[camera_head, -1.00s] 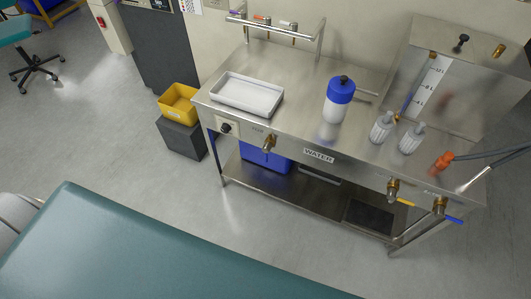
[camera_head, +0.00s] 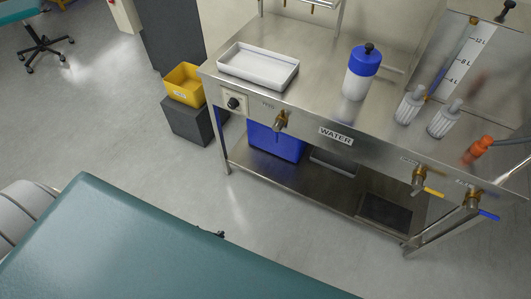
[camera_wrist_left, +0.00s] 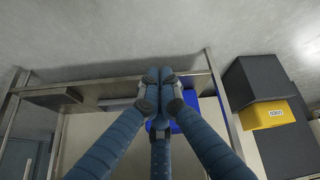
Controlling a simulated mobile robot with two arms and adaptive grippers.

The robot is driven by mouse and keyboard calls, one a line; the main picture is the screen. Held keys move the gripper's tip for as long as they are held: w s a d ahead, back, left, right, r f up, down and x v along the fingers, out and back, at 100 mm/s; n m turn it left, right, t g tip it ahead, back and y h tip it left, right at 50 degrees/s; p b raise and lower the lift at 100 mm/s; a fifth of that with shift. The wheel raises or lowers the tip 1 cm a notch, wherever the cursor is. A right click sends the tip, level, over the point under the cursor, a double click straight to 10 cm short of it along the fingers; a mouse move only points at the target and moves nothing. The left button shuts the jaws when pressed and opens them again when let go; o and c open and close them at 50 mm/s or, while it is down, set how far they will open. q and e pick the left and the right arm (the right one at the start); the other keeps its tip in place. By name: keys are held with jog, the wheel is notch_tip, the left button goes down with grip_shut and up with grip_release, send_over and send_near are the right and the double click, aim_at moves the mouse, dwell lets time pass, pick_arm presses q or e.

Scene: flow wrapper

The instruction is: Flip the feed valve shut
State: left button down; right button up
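A brass valve (camera_head: 280,121) sits on the left of the steel bench's front panel, beside a small label that seems to read FEED. Its handle is hard to make out. Two more brass valves are at the right: one with a yellow lever (camera_head: 419,178), one with a blue lever (camera_head: 472,198). Their labels are too small to read. Only a small dark part of my left gripper (camera_head: 213,232) shows in the head view, low and well apart from the bench. In the left wrist view its blue fingers (camera_wrist_left: 159,76) meet at the tips, with nothing visible between them. My right gripper is out of view.
The bench top holds a white tray (camera_head: 258,68), a blue-capped bottle (camera_head: 361,75), two ribbed grey-white pieces and an orange-ended piece (camera_head: 478,149). A blue bin (camera_head: 276,142) stands on the lower shelf. A yellow bin (camera_head: 184,84) sits on a grey block. Floor before the bench is clear.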

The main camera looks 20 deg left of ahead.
pick_arm(q)
jog(key=w+a+r+n+t+b, duration=0.2)
jog(key=w+r+n+t+b, duration=0.1)
jog(key=w+b, duration=0.5)
jog(key=w+a+r+n+t+b, duration=0.25)
jog(key=w+b, duration=0.25)
jog(key=w, duration=0.4)
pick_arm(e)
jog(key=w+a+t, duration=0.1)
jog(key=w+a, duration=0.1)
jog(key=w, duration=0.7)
pick_arm(q)
jog(key=w+d+r+n+t+h+b, duration=0.1)
jog(key=w+r+n+t+b, duration=0.2)
jog(key=r+b, duration=0.3)
jog(key=w+d+r+n+t+h+b, duration=0.1)
jog(key=w+d+r+n+t+b, duration=0.1)
jog(key=r+b, duration=0.4)
notch_tip(320, 180, up, 3)
jog(key=shift+w+d+r+n+t+h+b, duration=0.1)
jog(key=shift+w+d+n+t+h+b, duration=0.15)
jog(key=shift+w+n+t+b, duration=0.35)
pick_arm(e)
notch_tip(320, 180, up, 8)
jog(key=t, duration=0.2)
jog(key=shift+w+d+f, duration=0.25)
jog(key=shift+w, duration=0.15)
pick_arm(q)
jog(key=shift+w, duration=0.2)
